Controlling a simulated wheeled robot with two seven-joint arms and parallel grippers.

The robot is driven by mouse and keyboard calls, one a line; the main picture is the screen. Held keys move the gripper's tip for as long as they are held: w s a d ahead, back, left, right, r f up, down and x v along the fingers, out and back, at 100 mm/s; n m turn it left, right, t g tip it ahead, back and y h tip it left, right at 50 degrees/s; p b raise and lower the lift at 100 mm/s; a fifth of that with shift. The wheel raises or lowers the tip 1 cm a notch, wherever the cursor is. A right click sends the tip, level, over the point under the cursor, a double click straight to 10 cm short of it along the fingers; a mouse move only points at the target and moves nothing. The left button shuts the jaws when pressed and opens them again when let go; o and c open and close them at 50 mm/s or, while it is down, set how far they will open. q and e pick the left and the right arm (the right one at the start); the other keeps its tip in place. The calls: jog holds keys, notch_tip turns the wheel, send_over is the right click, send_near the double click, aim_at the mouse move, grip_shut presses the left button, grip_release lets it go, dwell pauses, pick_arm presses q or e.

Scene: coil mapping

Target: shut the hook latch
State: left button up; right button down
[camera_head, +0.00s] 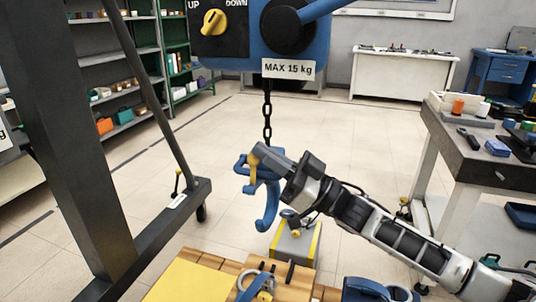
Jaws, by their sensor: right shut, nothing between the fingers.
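The blue hook (266,210) hangs on a dark chain (267,118) from the blue hoist (285,40) with its "MAX 15 kg" label. My right gripper (257,160) comes in from the right and is at the upper part of the hook, with its fingers shut and nothing held between them. A yellow piece (252,167) shows at the fingertips against the hook; I cannot tell whether it is the latch or whether they touch. The gripper hides part of the hook's top. My left gripper is out of view.
Below the hook are a wooden pallet (200,262) with a yellow sheet (187,283), a grey and yellow block (297,243) and blue ringed parts. A dark gantry post (70,130) stands left. A workbench (465,135) stands right. Floor behind is clear.

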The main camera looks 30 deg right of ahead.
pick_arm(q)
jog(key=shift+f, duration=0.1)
pick_arm(e)
jog(key=shift+s+a+f+n+g+y, duration=0.2)
jog(key=shift+n+g+y, duration=0.1)
jog(key=shift+n, duration=0.2)
